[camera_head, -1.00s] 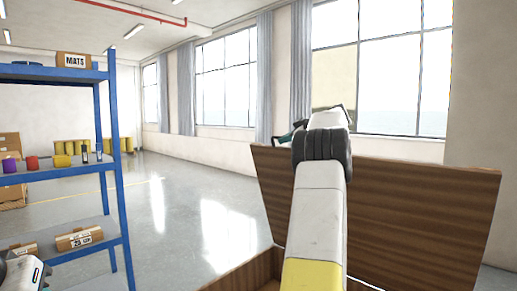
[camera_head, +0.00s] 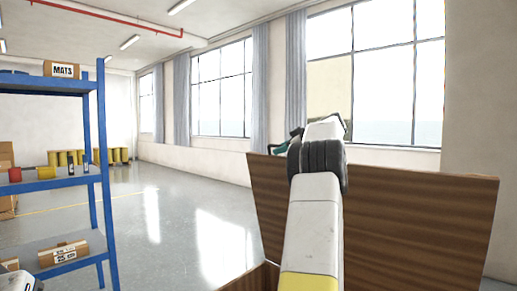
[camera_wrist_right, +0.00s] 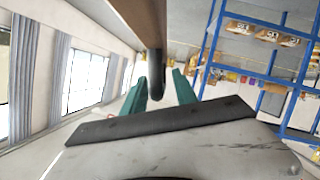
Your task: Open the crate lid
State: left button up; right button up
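The crate lid (camera_head: 400,225) is a brown wood-grain panel standing raised and tilted in the head view. Part of the crate (camera_head: 252,279) shows below it at the bottom; its inside is mostly hidden. My right arm rises in front of the lid. My right gripper (camera_head: 284,146) is at the lid's upper left edge, partly hidden behind the wrist. In the right wrist view its teal fingers (camera_wrist_right: 159,90) are apart, with a dark rounded handle (camera_wrist_right: 155,75) on the wooden lid (camera_wrist_right: 143,18) between or just beyond them. Contact is unclear. My left gripper does not show.
A blue shelf rack (camera_head: 103,150) stands at the left with cups, bottles and a MATS box (camera_head: 66,69). Several yellow cylinders (camera_head: 70,158) stand behind it. The grey floor (camera_head: 170,210) between rack and crate is clear. Windows line the far wall.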

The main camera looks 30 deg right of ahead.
jog(key=shift+r, duration=0.1)
jog(key=v, duration=0.7)
jog(key=shift+s, duration=0.4)
jog(key=shift+r, duration=0.15)
